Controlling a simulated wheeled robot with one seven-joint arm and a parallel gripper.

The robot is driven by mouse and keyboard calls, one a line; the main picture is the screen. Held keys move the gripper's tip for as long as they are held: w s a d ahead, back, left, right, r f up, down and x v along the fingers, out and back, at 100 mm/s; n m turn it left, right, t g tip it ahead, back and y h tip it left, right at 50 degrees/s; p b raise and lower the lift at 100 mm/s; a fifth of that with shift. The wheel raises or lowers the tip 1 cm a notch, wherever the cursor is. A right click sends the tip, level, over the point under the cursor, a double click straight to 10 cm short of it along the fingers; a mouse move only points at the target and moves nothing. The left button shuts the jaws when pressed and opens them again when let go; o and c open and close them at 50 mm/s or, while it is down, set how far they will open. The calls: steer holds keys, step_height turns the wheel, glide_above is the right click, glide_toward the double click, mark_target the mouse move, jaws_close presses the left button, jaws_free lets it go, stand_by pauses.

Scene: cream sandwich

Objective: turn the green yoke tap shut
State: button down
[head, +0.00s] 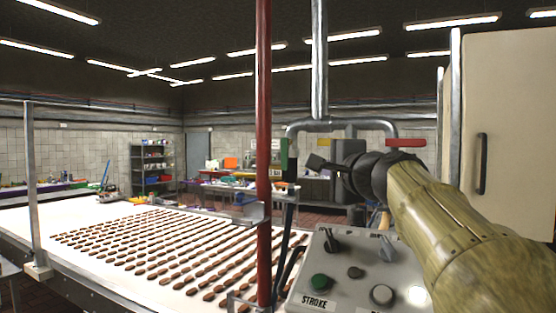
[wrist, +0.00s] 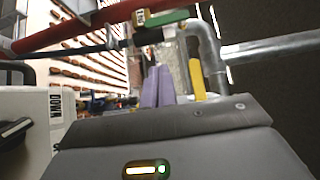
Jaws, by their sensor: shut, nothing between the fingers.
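The green tap handle (head: 284,155) is at the left end of the grey pipe yoke (head: 340,126). It stands upright, along the yoke's left leg. In the wrist view, which is rolled over, the green handle (wrist: 166,18) lies across the top beside the grey pipe. My gripper (head: 315,162) is shut and empty, just right of the green handle in the head view. I cannot tell whether it touches the handle, but the wrist view shows the handle beyond the gripper body. The red tap handle (head: 405,142) sits level on the yoke's right leg.
A red upright pipe (head: 263,120) stands close left of the green handle. A dark hose (head: 285,230) hangs below it. The control box (head: 335,275) with knobs and buttons is underneath. A white belt (head: 85,219) with rows of brown pieces lies to the left.

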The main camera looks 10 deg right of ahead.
mark_target(286, 154)
steer(key=w+a+p, duration=0.1)
steer(key=w, duration=0.1)
steer(key=w+a+p, duration=0.1)
steer(key=w, duration=0.2)
steer(key=w+a+p, duration=0.2)
steer(key=w, duration=0.1)
steer(key=shift+w, duration=0.25)
steer(key=shift+w, duration=0.1)
